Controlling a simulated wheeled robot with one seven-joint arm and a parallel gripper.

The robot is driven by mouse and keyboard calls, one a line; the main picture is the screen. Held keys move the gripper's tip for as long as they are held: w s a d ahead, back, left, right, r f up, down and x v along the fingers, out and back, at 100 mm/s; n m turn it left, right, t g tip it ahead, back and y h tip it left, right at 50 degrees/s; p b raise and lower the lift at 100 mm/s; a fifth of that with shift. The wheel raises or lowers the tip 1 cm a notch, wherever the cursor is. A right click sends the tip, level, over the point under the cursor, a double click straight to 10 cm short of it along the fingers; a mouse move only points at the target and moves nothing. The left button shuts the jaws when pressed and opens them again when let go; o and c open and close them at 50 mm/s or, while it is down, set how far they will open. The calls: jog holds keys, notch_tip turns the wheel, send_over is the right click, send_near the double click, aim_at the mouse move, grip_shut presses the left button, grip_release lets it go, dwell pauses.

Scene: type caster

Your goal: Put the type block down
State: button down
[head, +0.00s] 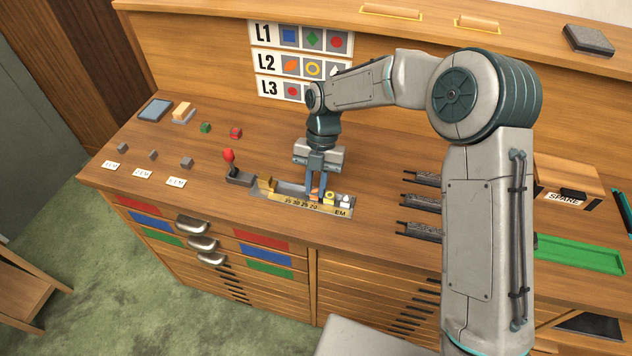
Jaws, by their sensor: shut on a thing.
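My gripper (316,192) points down over the brass-coloured composing stick (288,201) on the bench. It is shut on a type block with an orange top (314,195), partly hidden by the fingers. This block is at the right part of the stick, just left of a block with a yellow ring (330,197). A white-topped block (346,200) stands at the stick's right end. Whether the held block touches the stick's floor or its neighbour is too small to tell.
A red-knobbed lever (230,162) stands left of the stick. Green (205,127) and red (236,132) blocks lie behind it, and several grey blocks lie farther left. Dark racks (420,203) stand to the right. A card L1–L3 (264,62) hangs behind.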

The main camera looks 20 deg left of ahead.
jog(key=shift+f, duration=0.1)
jog(key=c, duration=1.6)
grip_release()
jog(key=b+v, duration=0.1)
jog(key=v, duration=1.1)
jog(key=shift+b, duration=0.35)
